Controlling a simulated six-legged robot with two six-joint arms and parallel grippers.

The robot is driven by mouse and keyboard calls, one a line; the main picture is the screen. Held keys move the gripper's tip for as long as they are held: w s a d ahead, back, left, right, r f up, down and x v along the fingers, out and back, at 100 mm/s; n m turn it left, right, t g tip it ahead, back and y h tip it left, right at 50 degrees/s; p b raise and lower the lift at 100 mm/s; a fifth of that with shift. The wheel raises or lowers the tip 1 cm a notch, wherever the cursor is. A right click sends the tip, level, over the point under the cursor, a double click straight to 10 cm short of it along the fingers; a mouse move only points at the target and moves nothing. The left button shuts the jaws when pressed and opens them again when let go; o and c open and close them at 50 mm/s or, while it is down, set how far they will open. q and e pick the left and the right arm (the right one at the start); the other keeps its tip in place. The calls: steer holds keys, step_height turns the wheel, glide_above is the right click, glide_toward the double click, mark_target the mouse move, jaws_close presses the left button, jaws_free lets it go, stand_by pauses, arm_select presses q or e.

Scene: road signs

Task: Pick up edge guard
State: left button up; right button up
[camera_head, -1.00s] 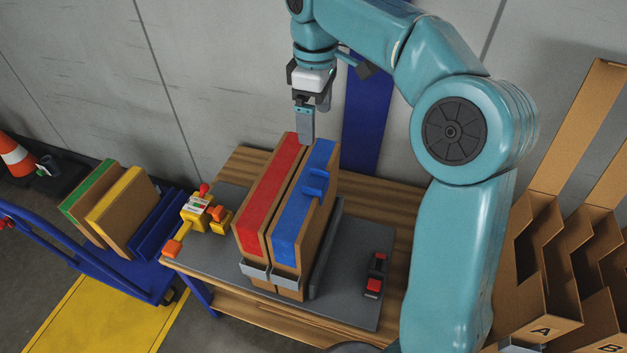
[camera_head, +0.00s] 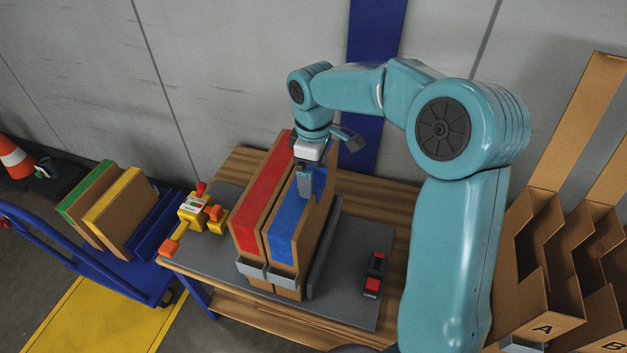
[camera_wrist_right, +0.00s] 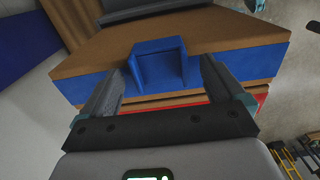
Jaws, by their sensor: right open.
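The edge guard (camera_wrist_right: 158,62) is a small blue U-shaped piece on the blue-striped edge of a brown panel pack. It sits between my fingers in the right wrist view. In the head view the edge guard (camera_head: 320,183) is mostly hidden behind my right gripper (camera_head: 304,190). The blue-striped pack (camera_head: 287,232) stands upright on the grey bench mat. My right gripper, also in the right wrist view (camera_wrist_right: 164,72), is open, with one finger on each side of the guard. I cannot tell if the fingers touch it. My left gripper is not in view.
A red-striped pack (camera_head: 262,195) stands close on the left of the blue one. Cardboard bins (camera_head: 545,270) stand at right, a blue cart (camera_head: 125,280) at left.

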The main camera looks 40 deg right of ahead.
steer(key=shift+s, duration=0.2)
steer(key=shift+w, duration=0.2)
steer(key=c, duration=1.1)
steer(key=shift+s, duration=0.15)
steer(key=shift+c, duration=0.2)
